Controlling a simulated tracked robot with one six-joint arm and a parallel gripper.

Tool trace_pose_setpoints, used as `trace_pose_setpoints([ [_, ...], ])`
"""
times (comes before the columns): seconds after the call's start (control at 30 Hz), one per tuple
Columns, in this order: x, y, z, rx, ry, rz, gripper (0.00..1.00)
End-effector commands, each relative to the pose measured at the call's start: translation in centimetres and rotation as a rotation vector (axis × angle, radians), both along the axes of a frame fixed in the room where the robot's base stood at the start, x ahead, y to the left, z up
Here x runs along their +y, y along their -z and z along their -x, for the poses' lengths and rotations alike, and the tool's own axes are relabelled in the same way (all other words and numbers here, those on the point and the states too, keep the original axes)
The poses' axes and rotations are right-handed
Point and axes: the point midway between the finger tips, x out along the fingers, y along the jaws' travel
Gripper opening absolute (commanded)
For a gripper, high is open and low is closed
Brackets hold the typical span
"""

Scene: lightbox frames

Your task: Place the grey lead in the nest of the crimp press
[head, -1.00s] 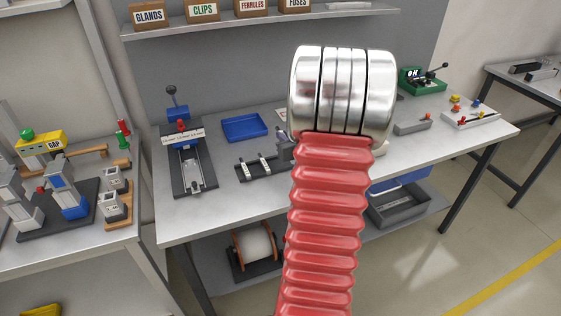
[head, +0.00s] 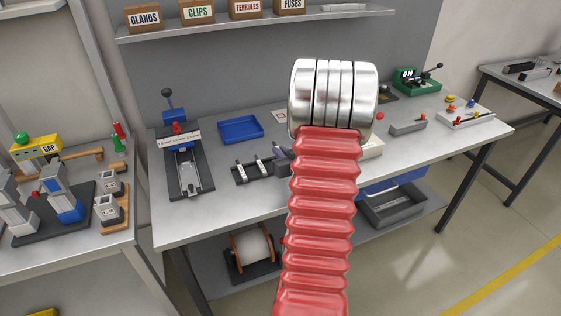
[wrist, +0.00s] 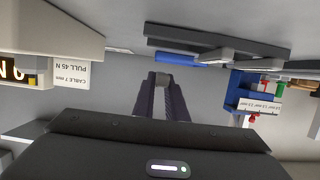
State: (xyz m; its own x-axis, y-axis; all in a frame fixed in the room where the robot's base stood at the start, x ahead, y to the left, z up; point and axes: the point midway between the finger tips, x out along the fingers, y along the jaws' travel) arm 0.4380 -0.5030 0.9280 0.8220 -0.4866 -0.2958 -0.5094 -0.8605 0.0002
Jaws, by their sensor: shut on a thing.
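The blue crimp press (head: 182,152) stands at the left end of the middle bench, with a lever, a red knob, a size label and a long grey bed. It also shows at the right of the wrist view (wrist: 250,98). My gripper (head: 281,150) is partly hidden behind my red arm, at the right end of a dark stand, apart from the press and to its right. In the wrist view my dark fingers (wrist: 162,84) are close together with a small grey piece between the tips. The rest of the grey lead is not clear to see.
The dark stand (head: 252,173) has two light uprights. A blue tray (head: 240,129) lies behind it. The bench front between press and stand is clear.

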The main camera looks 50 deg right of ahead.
Motion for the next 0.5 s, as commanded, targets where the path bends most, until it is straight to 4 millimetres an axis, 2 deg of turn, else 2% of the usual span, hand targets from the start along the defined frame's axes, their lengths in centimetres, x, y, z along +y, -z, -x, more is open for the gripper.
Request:
trace_pose_setpoints([
  [0.5,0.0,3.8,0.0,0.001,-0.001,-0.001,0.00],
])
